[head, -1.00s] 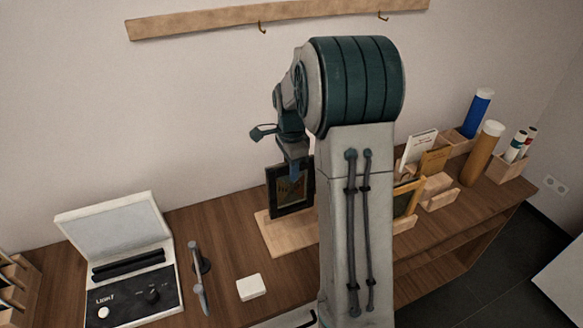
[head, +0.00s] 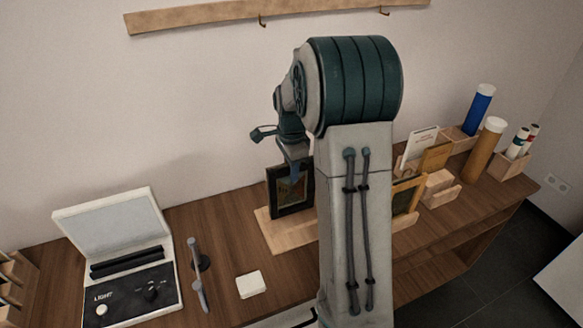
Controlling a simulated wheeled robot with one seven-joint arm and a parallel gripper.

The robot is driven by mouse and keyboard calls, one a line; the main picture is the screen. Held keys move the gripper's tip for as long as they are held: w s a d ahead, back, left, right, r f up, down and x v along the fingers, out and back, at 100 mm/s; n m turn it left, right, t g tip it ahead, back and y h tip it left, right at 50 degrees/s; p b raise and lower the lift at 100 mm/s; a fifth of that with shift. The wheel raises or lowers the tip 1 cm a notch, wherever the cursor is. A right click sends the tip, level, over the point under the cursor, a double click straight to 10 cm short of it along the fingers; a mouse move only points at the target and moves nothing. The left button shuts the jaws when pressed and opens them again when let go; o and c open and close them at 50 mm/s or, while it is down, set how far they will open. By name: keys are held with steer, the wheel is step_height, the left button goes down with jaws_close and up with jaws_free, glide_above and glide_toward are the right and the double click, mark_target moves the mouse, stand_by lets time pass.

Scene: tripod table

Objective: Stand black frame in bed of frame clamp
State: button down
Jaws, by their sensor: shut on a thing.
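The black frame (head: 275,206) stands about upright at the middle of the table, left of my arm, with a dark picture inside it. My gripper (head: 296,172) points down over its top edge and is shut on it. The frame's lower edge is over or on a light wooden board (head: 277,241); I cannot tell whether it touches. My arm hides the board's middle and the frame's right edge. No frame clamp shows clearly; the board may be part of it, but I cannot tell.
An open light box (head: 133,297), a grey-handled tool (head: 198,285) and a white block (head: 250,284) lie to the left. Right of my arm are a gold-edged frame (head: 414,197), wooden holders (head: 441,198) and upright tubes (head: 483,150). A rail with hooks (head: 200,22) is on the wall.

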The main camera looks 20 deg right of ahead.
steer(key=shift+f+b, duration=1.2)
steer(key=shift+f, duration=0.7)
steer(key=c, duration=1.1)
jaws_free()
steer(key=shift+r+p, duration=3.15)
steer(key=shift+r, duration=1.35)
